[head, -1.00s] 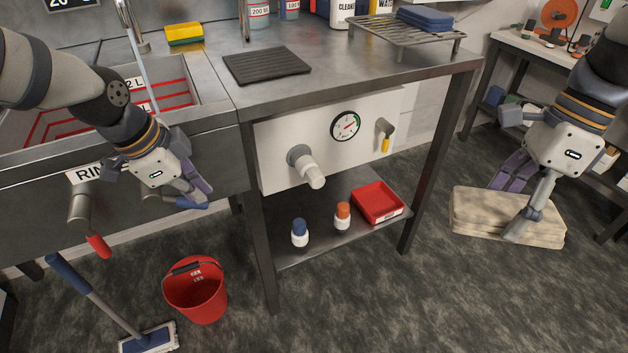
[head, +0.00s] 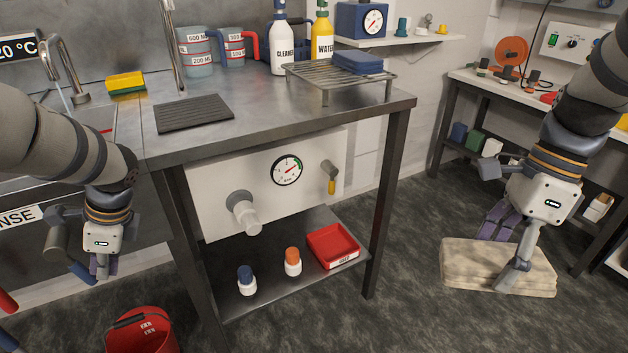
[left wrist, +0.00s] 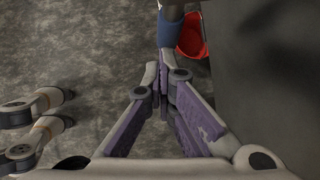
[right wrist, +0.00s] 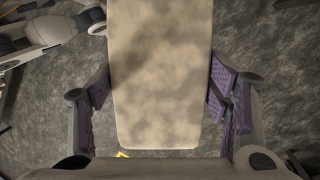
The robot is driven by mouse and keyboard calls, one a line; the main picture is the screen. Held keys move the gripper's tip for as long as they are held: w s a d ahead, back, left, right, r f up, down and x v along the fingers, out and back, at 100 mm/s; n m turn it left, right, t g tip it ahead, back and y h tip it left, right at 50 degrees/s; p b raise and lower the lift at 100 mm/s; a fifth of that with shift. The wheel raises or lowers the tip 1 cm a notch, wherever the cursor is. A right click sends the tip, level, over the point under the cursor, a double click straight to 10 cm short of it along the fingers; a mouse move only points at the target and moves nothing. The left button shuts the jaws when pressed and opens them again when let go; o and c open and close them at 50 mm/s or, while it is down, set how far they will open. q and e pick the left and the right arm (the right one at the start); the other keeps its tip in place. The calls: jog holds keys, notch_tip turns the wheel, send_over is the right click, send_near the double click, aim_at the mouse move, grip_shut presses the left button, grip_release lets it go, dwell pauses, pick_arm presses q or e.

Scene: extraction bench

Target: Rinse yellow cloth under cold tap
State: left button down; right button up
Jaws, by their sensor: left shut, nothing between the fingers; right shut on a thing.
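My right gripper (head: 507,268) is shut on a cream-yellow, stained, folded cloth (head: 460,262), held right of the bench. The cloth also fills the middle of the right wrist view (right wrist: 160,70), between the fingers. A curved tap (head: 68,60) at the far left runs a thin stream of water into the sink. My left gripper (head: 103,266) is shut and empty at the sink's front, close beside a blue-handled valve (head: 82,274). The blue handle shows just past the fingertips in the left wrist view (left wrist: 172,30); touching cannot be told. The left arm hides much of the sink.
A red bucket (head: 142,335) stands on the floor below the left gripper. The steel bench (head: 265,117) bears a black mat (head: 194,113), a yellow-and-green pad (head: 126,82), jugs, bottles and a wire rack (head: 335,75). A red handle (head: 8,302) is lower left. Floor between bench and cloth is clear.

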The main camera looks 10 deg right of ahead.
pick_arm(q)
jog(key=shift+s+a+f, duration=0.15)
jog(key=shift+a+f, duration=0.25)
jog(key=shift+a, duration=0.05)
pick_arm(e)
jog(key=shift+r, duration=0.2)
pick_arm(q)
jog(key=shift+f, duration=0.1)
